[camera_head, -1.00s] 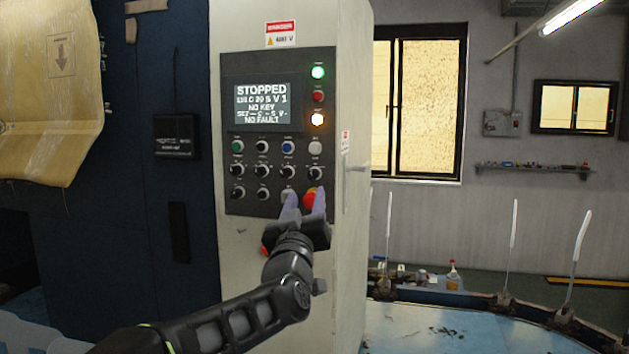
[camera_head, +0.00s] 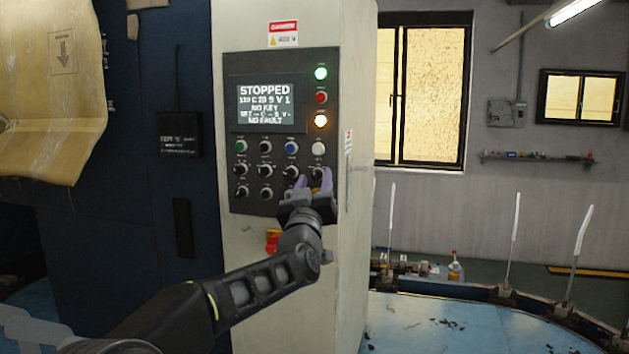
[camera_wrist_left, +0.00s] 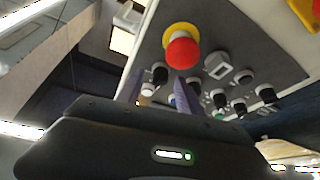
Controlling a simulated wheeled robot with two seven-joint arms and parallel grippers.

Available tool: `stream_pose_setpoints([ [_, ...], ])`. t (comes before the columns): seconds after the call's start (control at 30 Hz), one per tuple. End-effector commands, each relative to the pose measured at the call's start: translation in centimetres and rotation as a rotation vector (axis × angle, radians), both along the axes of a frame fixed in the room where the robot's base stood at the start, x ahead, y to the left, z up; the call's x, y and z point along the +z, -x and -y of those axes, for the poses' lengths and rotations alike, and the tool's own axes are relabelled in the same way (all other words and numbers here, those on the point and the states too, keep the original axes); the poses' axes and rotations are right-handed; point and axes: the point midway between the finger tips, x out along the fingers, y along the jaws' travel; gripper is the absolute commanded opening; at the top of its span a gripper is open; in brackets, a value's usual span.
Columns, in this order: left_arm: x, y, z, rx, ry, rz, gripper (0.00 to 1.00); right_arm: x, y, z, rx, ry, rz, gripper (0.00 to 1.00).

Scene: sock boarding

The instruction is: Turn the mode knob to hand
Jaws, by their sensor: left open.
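The control panel (camera_head: 231,120) on the pale cabinet holds rows of buttons and black selector knobs. The labels are too small to read, so I cannot tell which knob is the mode knob. My left gripper (camera_head: 313,182) is open in front of the panel's lower right, fingers pointing at it. The rightmost middle-row knob (camera_head: 317,172) shows between its fingertips. In the left wrist view this black knob (camera_wrist_left: 160,72) also appears between the fingers; I cannot tell whether they touch it. The gripper mostly hides the red emergency stop in the head view. My right gripper is not in view.
The red emergency stop (camera_wrist_left: 182,50) on its yellow base stands out close to the fingers in the left wrist view. A red and yellow switch (camera_head: 272,241) sits lower on the cabinet. The screen (camera_head: 265,107) reads STOPPED, NO KEY, NO FAULT.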

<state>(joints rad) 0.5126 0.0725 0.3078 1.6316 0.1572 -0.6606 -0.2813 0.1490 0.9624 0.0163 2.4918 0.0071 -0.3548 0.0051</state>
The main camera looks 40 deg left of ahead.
Motion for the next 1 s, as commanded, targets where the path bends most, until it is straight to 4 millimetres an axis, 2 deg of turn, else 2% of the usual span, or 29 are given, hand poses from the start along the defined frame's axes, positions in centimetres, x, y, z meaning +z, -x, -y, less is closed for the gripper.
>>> stream_pose_setpoints([
  [0.07,-0.01,0.02,0.01,0.0,0.0,0.0,0.41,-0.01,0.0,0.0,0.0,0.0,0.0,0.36],
  [0.57,0.0,0.03,0.01,0.0,0.0,0.0,0.0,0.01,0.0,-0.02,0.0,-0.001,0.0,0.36],
  [1.0,0.0,0.01,0.04,0.0,0.01,0.004,0.0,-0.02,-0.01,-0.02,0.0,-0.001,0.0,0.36],
])
